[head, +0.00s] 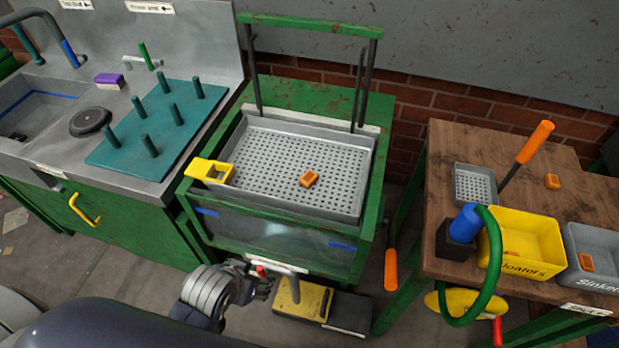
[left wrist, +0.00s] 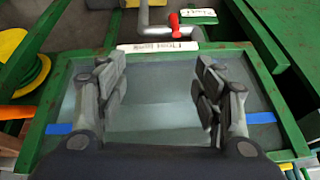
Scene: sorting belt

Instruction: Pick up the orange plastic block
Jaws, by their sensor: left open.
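A small orange block (head: 309,178) lies in the perforated grey tray (head: 250,197) over the green-framed tank. More orange blocks show at the right: one on the wooden table (head: 552,181), one in the grey Sinkers bin (head: 587,262) and part of one in the yellow Floaters bin (head: 512,253). My left gripper (head: 262,280) is low in front of the tank, well apart from the tray. In the left wrist view the left gripper (left wrist: 160,70) is open with nothing between its fingers. No orange block shows in that view. My right gripper is not in view.
A yellow bracket (head: 209,171) sits on the tray's left corner. A green frame with a crossbar (head: 310,24) rises behind the tray. A pipe with a red handle (left wrist: 174,22) is at the tank's front. A blue cylinder with a green hose (head: 466,222) stands on the wooden table.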

